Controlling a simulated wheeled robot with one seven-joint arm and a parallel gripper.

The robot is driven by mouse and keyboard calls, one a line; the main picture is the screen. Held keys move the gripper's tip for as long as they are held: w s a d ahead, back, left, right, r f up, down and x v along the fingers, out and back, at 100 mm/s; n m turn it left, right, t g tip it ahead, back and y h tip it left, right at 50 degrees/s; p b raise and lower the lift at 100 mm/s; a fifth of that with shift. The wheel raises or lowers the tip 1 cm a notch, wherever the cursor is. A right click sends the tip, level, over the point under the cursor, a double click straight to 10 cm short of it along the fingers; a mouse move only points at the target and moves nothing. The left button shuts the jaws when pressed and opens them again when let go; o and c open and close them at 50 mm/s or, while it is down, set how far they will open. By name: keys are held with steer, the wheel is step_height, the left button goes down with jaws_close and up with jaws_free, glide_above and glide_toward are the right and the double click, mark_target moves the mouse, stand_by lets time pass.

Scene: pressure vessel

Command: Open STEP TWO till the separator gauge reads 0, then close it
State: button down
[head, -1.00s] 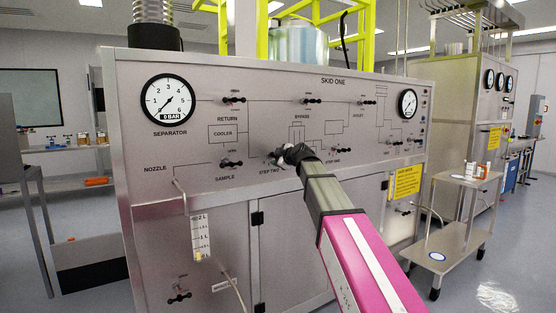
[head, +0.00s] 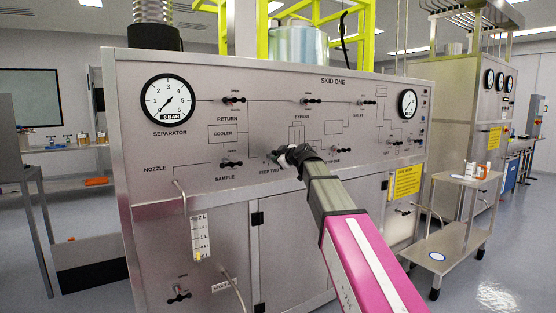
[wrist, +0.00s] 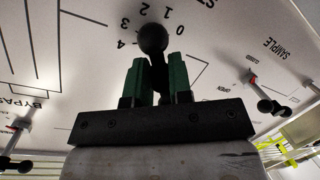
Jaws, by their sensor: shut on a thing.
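The separator gauge (head: 168,98) is a white round dial at the panel's upper left in the head view. Its needle points to the lower left, at the low end of the scale, and the small readout under it looks like 0 BAR. The STEP TWO valve handle is black with a ball end (wrist: 152,38), pointing up in the wrist view amid printed numbers 0 to 4. My gripper (wrist: 158,78) has its green fingers shut on this handle. In the head view my gripper (head: 286,156) is at the panel and hides most of the valve.
The steel panel (head: 130,140) carries other black-handled valves: RETURN (head: 233,100), BYPASS (head: 312,101), SAMPLE (head: 231,164) and STEP ONE (head: 333,161). A sight tube (head: 201,238) hangs below the nozzle. A steel cart (head: 462,180) stands at the right. The floor between is clear.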

steer(key=m+y, duration=0.1)
steer(key=m, duration=0.1)
steer(key=m+y, duration=0.1)
steer(key=m, duration=0.2)
steer(key=shift+d+f, duration=0.1)
steer(key=m, duration=0.3)
steer(key=m+y, duration=0.1)
steer(key=m, duration=0.2)
steer(key=shift+y, duration=0.3)
steer(key=m, duration=0.3)
steer(key=m+t, duration=0.1)
steer(key=m, duration=0.2)
steer(key=shift+f+m+y, duration=0.2)
steer(key=shift+m+y, duration=0.1)
steer(key=m+t, duration=0.1)
steer(key=m, duration=0.2)
steer(key=m+t, duration=0.1)
steer(key=m, duration=0.2)
steer(key=shift+m, duration=0.3)
steer(key=c, duration=1)
jaws_free()
steer(key=shift+w, duration=0.1)
steer(key=shift+c, duration=0.2)
